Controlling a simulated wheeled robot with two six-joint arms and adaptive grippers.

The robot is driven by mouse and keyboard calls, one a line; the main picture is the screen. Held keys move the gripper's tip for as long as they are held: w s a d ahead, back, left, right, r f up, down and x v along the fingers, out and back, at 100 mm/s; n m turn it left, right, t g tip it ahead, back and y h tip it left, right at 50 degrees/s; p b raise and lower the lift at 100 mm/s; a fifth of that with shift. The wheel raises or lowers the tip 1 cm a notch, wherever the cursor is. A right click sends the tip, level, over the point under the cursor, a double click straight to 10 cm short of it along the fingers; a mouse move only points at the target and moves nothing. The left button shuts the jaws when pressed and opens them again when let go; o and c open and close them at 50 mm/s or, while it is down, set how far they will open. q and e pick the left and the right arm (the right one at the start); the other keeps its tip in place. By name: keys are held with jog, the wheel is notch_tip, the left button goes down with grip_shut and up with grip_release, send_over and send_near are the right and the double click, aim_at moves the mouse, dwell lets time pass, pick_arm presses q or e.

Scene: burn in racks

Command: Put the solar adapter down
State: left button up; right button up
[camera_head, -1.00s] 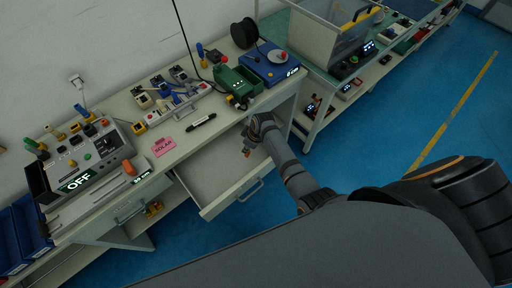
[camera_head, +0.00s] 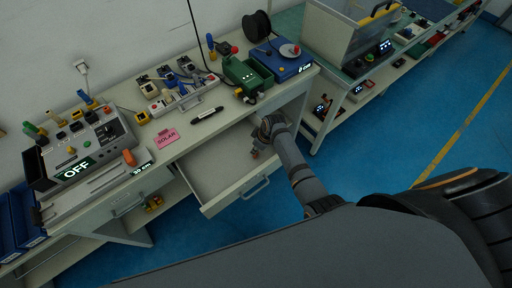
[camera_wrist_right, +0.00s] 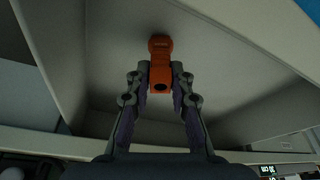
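The solar adapter, an orange piece with a rounded far end and a dark hole near its close end, shows in the right wrist view (camera_wrist_right: 160,75). My right gripper (camera_wrist_right: 161,70) has its fingertips close against both sides of it. In the head view my right gripper (camera_head: 257,150) is over the open drawer (camera_head: 212,172), near its right end, and mostly hides the adapter. I cannot tell whether the adapter touches the drawer floor. A pink card reading SOLAR (camera_head: 166,139) lies on the bench above the drawer. My left gripper is out of view.
The drawer's left part looks empty. Its front panel (camera_head: 245,190) rises around the arm's left.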

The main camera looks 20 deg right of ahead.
jog(key=o, duration=0.3)
jog(key=shift+w, duration=0.1)
jog(key=shift+o, duration=0.2)
jog(key=shift+r, duration=0.1)
jog(key=v, duration=1.2)
jog(key=shift+p, duration=0.4)
jog(key=shift+r, duration=0.15)
